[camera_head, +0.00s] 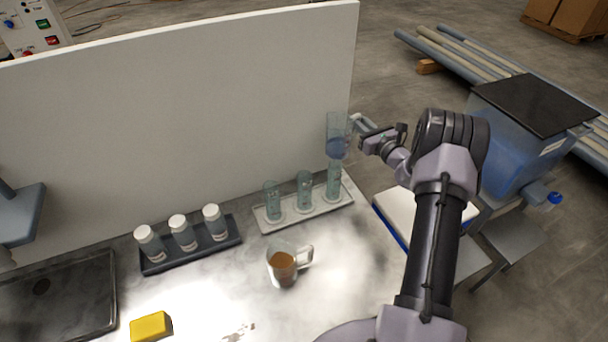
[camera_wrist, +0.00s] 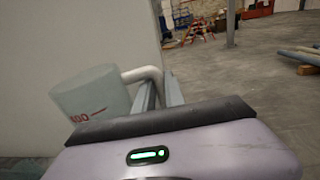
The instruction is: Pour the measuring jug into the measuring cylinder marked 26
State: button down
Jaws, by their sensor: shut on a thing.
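My gripper (camera_head: 361,126) is shut on the handle of a clear measuring jug (camera_head: 337,127) with blue liquid low in it. The jug hangs in the air over the rightmost measuring cylinder (camera_head: 334,184) and looks about upright. Its lower part overlaps that cylinder's top in the head view, so I cannot tell the gap. Two more clear cylinders, the middle one (camera_head: 304,191) and the left one (camera_head: 272,203), stand in the same row. No number is readable on any of them. In the wrist view the jug (camera_wrist: 88,92) shows a red mark, and its pale handle lies at my fingers (camera_wrist: 165,88).
The cylinders stand on a pale tray (camera_head: 312,213) before a white wall panel (camera_head: 180,110). A glass mug of brown liquid (camera_head: 283,267) stands in front. White-capped bottles fill a dark rack (camera_head: 160,264) at left. A yellow sponge (camera_head: 150,326) lies nearer. A blue-edged white box (camera_head: 392,222) is at right.

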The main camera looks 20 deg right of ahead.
aim_at(345, 115)
jog(key=shift+s+a+r+n+t, duration=0.15)
jog(key=shift+a+r+n, duration=0.25)
jog(key=shift+r+n, duration=0.3)
jog(key=shift+s+a+r+n+t, duration=0.15)
jog(key=shift+a+r+n, duration=0.35)
jog(key=shift+r, duration=0.25)
jog(key=shift+s+a+r+n, duration=0.15)
jog(key=shift+a+r+n, duration=0.2)
jog(key=shift+r+n, duration=0.4)
jog(key=a+n+b, duration=0.2)
jog(key=s+a+n+b, duration=0.1)
jog(key=a+n+b, duration=0.1)
jog(key=shift+s+r+t+y, duration=0.1)
jog(key=shift+r+t+y, duration=0.2)
jog(key=shift+r+y, duration=0.1)
jog(key=shift+s+a+r+n+y+b, duration=0.15)
jog(key=shift+a+n+y+b, duration=0.1)
jog(key=shift+a+n+b, duration=0.5)
jog(key=shift+s+a+r+n+y+b, duration=0.1)
jog(key=shift+s+a+n+y+b, duration=0.15)
jog(key=shift+n+b, duration=0.6)
jog(key=shift+s+a+r+n+y+b, duration=0.1)
jog(key=shift+a+n+y+b, duration=0.35)
jog(key=shift+n, duration=0.7)
jog(key=shift+s+a+n+b, duration=0.1)
jog(key=shift+a+n+b, duration=0.3)
jog(key=shift+a+n, duration=0.15)
jog(key=shift+s+a+n+b, duration=0.1)
jog(key=shift+a+n+b, duration=0.2)
jog(key=shift+n, duration=0.25)
